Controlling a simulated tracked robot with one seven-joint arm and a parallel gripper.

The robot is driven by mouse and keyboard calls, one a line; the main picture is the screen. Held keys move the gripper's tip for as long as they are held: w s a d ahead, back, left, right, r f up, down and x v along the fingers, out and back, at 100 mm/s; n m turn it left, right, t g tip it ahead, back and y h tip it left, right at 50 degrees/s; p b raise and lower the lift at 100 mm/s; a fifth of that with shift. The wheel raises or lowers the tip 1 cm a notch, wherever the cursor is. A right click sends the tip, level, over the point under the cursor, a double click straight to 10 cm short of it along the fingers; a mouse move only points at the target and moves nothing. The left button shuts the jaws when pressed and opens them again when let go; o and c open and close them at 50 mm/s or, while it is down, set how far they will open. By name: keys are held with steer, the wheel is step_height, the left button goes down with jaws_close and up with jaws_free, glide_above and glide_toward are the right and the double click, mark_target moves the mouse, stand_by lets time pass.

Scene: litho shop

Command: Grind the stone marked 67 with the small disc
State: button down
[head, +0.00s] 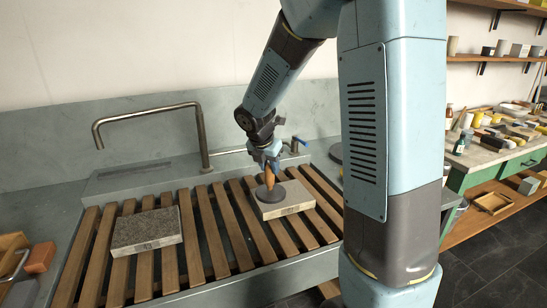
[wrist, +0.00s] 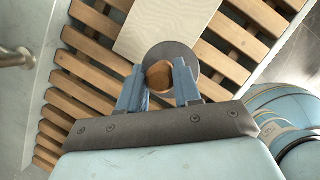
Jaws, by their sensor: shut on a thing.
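My gripper (head: 268,166) is shut on the brown wooden handle (wrist: 158,76) of a small dark disc (head: 266,196). The disc is flat side down over the left end of a pale-topped stone (head: 297,201). In the wrist view it overlaps the near end of that stone (wrist: 160,25); I cannot tell for sure whether they touch. A second stone (head: 146,229) with a dark speckled top lies to the left. Both stones have a small mark on the front side, too small to read.
The stones lie on a wooden slatted rack (head: 218,231) over a grey sink, with slats free between them. A bent tap (head: 199,130) stands behind. A cluttered bench (head: 480,155) stands at right.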

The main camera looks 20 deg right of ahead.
steer(key=shift+r, duration=1.5)
